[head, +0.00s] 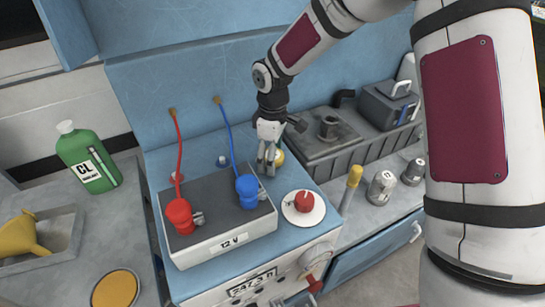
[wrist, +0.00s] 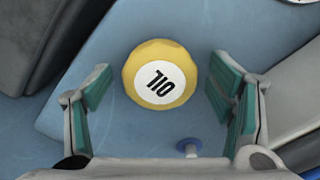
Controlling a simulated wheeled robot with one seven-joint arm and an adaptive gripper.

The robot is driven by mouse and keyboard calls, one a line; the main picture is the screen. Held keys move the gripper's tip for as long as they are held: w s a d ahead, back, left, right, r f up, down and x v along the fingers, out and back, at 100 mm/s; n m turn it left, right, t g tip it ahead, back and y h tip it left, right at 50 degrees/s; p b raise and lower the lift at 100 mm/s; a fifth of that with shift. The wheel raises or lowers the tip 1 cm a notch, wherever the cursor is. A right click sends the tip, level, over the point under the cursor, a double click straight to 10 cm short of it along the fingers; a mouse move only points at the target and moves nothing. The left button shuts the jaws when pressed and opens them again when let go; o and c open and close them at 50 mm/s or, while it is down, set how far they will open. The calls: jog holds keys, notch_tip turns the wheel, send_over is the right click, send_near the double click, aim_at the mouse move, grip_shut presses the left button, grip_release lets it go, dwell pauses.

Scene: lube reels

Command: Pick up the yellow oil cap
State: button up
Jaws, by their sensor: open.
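The yellow oil cap (wrist: 160,75) shows in the wrist view with a white disc on top that reads OIL, upside down. It sits on the blue surface between and slightly beyond my open fingers, and neither pad touches it.
A 12 V battery (head: 222,239) with red and blue terminal clamps stands just in front of my gripper. A round red knob (head: 304,201) is to the right. A grey engine block (head: 328,150) stands behind right. A green bottle (head: 85,160) and yellow funnel (head: 20,236) are at left.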

jog(key=c, duration=1.2)
jog(key=shift+c, duration=0.2)
